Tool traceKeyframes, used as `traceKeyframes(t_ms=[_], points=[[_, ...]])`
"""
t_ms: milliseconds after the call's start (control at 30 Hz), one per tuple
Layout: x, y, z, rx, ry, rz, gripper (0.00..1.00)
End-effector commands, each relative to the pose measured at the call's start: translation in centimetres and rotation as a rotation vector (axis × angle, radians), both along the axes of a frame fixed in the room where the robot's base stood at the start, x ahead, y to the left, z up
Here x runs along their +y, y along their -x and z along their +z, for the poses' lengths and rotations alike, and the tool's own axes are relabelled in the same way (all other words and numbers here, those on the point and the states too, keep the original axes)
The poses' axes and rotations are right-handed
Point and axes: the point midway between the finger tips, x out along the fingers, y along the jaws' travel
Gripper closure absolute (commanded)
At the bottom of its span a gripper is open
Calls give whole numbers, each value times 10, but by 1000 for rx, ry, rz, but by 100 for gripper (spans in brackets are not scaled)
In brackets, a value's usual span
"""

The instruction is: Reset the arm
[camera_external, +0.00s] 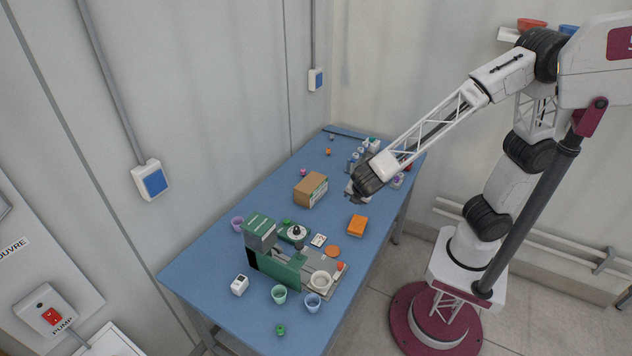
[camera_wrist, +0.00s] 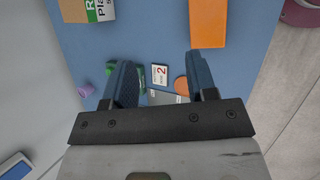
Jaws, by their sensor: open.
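My gripper (camera_external: 356,197) is at the end of my arm, above the far right part of the blue table (camera_external: 205,267). In the wrist view my gripper (camera_wrist: 166,85) has its two dark fingers spread apart with nothing held between them. Beyond the fingertips the wrist view shows a card marked 2 (camera_wrist: 160,75) and part of an orange disc (camera_wrist: 181,86). The fingers hide part of the things on the table.
A cardboard box (camera_external: 311,189) and an orange block (camera_external: 357,225) stand mid-table. A green and grey machine (camera_external: 281,268) stands nearer the front, with a purple cup (camera_external: 237,223), a green cup (camera_external: 279,294) and a blue cup (camera_external: 312,301) around it. Several bottles stand at the far end.

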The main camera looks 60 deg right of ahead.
Motion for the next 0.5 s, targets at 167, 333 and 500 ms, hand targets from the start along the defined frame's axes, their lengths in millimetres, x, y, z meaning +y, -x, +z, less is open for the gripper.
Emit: traceKeyframes(t_ms=[167,333,500], points=[[-52,10,23,-19,-92,-193,48],[-95,25,41,-37,-176,-373,48],[-134,44,57,-58,-262,-550,48]])
